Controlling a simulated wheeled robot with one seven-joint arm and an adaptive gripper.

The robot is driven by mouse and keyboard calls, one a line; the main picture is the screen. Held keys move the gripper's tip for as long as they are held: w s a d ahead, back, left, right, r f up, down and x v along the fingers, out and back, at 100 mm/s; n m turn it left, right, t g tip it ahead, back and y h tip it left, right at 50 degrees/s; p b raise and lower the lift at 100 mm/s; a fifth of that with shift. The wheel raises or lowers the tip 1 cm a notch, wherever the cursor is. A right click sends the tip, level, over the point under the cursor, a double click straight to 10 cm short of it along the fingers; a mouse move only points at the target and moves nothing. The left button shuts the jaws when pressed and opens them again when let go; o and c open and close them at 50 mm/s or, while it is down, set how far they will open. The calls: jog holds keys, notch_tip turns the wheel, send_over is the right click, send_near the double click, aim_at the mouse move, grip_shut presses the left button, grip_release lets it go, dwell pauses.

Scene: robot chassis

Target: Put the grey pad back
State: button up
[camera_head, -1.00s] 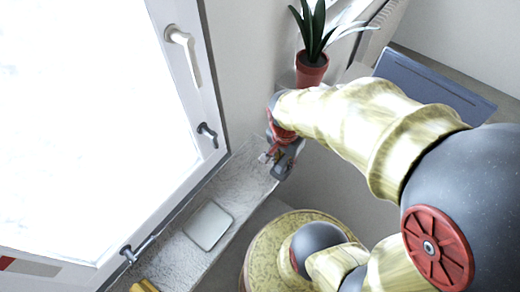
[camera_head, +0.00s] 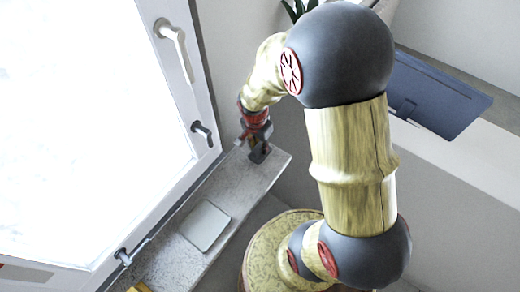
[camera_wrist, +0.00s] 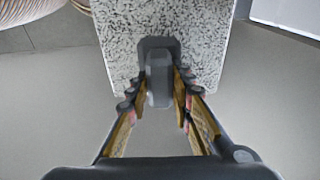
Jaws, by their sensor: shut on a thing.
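My gripper (camera_wrist: 158,95) is shut on a dark grey block (camera_wrist: 158,80), with the fingers on its left and right sides. The block has a rounded narrow part and a wider dark part beyond it; I cannot tell whether it is the task's grey pad. I cannot tell whether the block touches the sill. A flat pale grey square (camera_head: 204,226) lies on the sill, further toward the lower left.
A window frame (camera_head: 190,95) with a handle (camera_head: 173,45) runs along the left of the sill. A yellow thing (camera_head: 140,287) shows at the bottom edge. A plant (camera_head: 300,9) is partly hidden behind my arm. A dark blue panel (camera_head: 437,95) is at the right.

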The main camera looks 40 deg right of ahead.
notch_tip(320, 180, down, 2)
jog(key=shift+f, duration=0.1)
jog(key=o, duration=1)
